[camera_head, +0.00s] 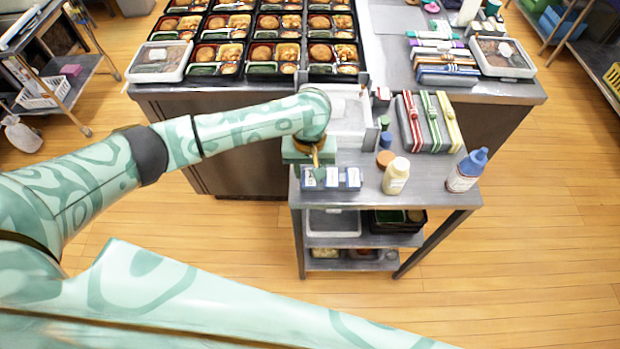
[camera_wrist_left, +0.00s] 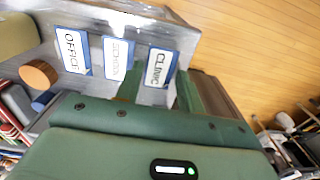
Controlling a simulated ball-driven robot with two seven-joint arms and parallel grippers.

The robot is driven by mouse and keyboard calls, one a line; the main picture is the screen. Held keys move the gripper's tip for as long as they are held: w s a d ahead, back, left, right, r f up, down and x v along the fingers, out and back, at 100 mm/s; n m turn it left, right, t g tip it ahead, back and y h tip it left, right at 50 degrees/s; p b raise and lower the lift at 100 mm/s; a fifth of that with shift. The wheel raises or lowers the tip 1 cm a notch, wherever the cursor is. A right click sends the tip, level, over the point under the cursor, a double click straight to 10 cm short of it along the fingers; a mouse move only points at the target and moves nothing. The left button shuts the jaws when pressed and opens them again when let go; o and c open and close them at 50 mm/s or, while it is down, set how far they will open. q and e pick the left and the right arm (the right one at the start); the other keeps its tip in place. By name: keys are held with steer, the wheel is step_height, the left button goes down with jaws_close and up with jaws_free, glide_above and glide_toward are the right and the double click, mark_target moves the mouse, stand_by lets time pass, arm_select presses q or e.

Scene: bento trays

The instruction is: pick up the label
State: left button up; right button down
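Three white labels with blue edges sit in a row at the small table's front left. In the left wrist view they read OFFICE (camera_wrist_left: 73,51), SCHOOL (camera_wrist_left: 118,57) and CLINIC (camera_wrist_left: 160,66). In the head view, the CLINIC label (camera_head: 309,180) is the leftmost, the SCHOOL label (camera_head: 332,179) is in the middle and the OFFICE label (camera_head: 353,179) is at the right. My left gripper (camera_head: 316,168) is low over the left end of the row. In the wrist view its green fingers (camera_wrist_left: 158,92) appear apart, either side of the CLINIC label. Contact cannot be told. My right gripper is out of view.
On the small steel table (camera_head: 425,190) stand a cream bottle (camera_head: 396,177), a blue-capped bottle (camera_head: 465,172), a brown round piece (camera_head: 386,158) and ribbon-tied boxes (camera_head: 428,122). Filled bento trays (camera_head: 270,45) cover the counter behind. The table front is clear between the bottles.

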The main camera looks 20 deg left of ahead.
arm_select(q)
steer(key=shift+f+p, duration=0.1)
steer(key=shift+p, duration=0.25)
steer(key=shift+c, duration=0.2)
steer(key=c, duration=0.6)
